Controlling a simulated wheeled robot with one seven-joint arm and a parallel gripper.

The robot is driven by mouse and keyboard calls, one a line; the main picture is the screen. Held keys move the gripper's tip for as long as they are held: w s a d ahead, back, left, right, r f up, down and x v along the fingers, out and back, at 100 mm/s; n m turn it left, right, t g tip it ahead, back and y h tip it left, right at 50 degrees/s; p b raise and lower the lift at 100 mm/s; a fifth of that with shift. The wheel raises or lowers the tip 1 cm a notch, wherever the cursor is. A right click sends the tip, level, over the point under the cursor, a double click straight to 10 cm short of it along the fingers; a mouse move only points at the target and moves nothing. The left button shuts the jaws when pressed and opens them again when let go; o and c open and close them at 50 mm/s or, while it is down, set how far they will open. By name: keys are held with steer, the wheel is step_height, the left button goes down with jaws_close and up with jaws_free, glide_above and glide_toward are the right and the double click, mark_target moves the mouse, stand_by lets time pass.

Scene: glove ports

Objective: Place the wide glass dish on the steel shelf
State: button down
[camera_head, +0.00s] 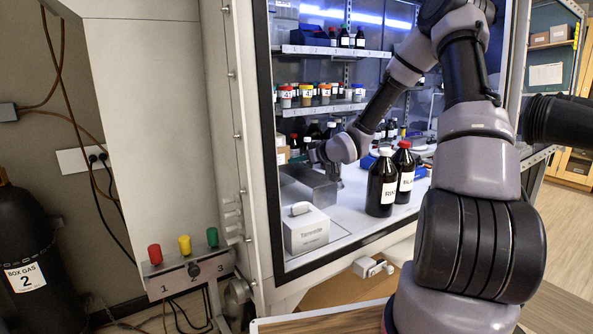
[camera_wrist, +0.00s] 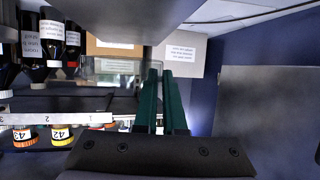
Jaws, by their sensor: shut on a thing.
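My gripper (camera_head: 334,180) is inside the glass-fronted box, close to the right end of a low steel shelf-like piece (camera_head: 308,184) on the white floor. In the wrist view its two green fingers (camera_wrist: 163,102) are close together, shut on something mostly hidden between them. A clear, glassy piece (camera_wrist: 112,68) shows just left of the fingertips. It looks like the wide glass dish, but its full outline cannot be made out. In the head view I cannot pick out the dish. A flat grey steel surface (camera_wrist: 268,105) shows right of the fingers.
A white labelled box (camera_head: 306,232) stands in front of the steel piece. Two dark bottles, one white-capped (camera_head: 382,185) and one red-capped (camera_head: 404,170), stand to the right. Back racks (camera_head: 335,52) hold several jars and bottles. White floor between box and bottles is clear.

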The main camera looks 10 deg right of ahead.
steer(key=shift+f, duration=1.65)
steer(key=shift+f, duration=0.15)
steer(key=c, duration=1)
jaws_free()
